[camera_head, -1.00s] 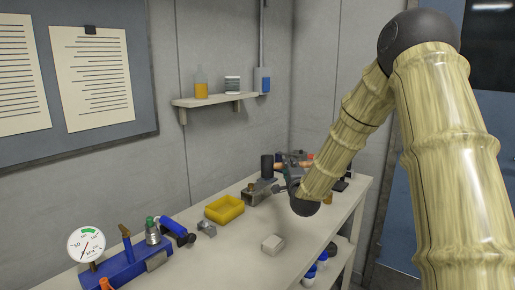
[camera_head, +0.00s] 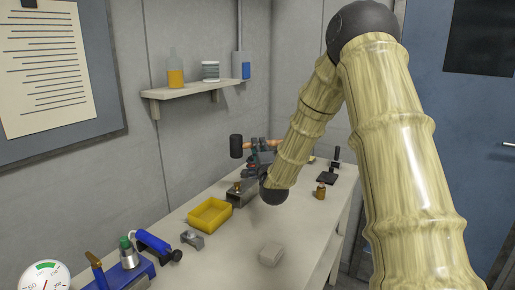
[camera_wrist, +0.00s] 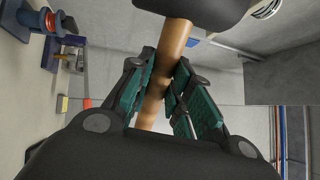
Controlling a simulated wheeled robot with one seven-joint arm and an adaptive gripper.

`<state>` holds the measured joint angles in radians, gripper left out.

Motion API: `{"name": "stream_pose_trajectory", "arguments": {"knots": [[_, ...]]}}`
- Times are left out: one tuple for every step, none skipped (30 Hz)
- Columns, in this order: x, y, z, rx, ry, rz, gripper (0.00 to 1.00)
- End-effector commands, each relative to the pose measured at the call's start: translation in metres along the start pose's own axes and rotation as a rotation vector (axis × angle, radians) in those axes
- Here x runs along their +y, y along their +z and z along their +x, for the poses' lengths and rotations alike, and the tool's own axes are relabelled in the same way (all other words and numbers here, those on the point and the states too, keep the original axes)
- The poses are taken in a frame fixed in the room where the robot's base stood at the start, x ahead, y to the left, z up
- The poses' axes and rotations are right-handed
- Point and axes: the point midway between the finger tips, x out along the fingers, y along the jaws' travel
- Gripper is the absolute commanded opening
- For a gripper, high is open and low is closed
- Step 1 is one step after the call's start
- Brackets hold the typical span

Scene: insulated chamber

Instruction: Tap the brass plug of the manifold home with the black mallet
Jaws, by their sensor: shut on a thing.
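My gripper (camera_head: 258,160) is shut on the orange-brown wooden handle (camera_wrist: 160,80) of the black mallet. The handle runs between the teal finger pads in the wrist view. The black mallet head (camera_head: 236,146) is raised above the bench, with clear space under it; part of it shows at the top of the wrist view (camera_wrist: 195,6). The manifold is a grey block (camera_head: 243,196) on the bench, below the mallet head. The small brass plug (camera_head: 238,187) shows at its left end. How deep the plug sits cannot be told. My forearm hides the area right of the manifold.
A yellow tray (camera_head: 228,214) and a grey bracket (camera_head: 192,240) lie left of the manifold. A pale block (camera_head: 271,252) is near the front edge. A brown bottle (camera_head: 320,191) and a black stand (camera_head: 328,177) are to the right. A wall shelf (camera_head: 190,91) hangs above.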

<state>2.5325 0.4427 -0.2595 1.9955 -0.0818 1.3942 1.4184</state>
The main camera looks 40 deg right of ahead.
Motion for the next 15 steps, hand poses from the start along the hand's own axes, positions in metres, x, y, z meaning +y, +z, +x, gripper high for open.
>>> {"name": "stream_pose_trajectory", "arguments": {"knots": [[0.001,0.001,0.0,-0.001,-0.003,0.002,0.0],[0.001,0.001,-0.001,-0.003,-0.004,0.002,0.0],[0.002,0.002,-0.001,-0.005,-0.005,0.001,0.0],[0.004,0.002,-0.002,-0.005,-0.004,0.0,0.0],[0.006,0.002,-0.002,-0.005,-0.004,0.0,0.0],[0.009,0.002,-0.003,-0.005,-0.003,0.0,0.0],[0.011,0.002,-0.003,-0.005,-0.003,0.001,0.0],[0.013,0.002,-0.004,-0.005,-0.003,0.001,0.0],[0.017,0.002,-0.005,-0.005,-0.003,0.001,0.0],[0.019,0.002,-0.005,-0.005,-0.003,0.001,0.0],[0.022,0.002,-0.006,-0.005,-0.003,0.002,0.0],[0.026,0.002,-0.007,-0.005,-0.003,0.002,0.0],[0.028,0.002,-0.008,-0.005,-0.003,0.002,0.0],[0.031,0.002,-0.009,-0.005,-0.003,0.002,0.0],[0.034,0.003,-0.009,-0.005,-0.003,0.002,0.0]]}}
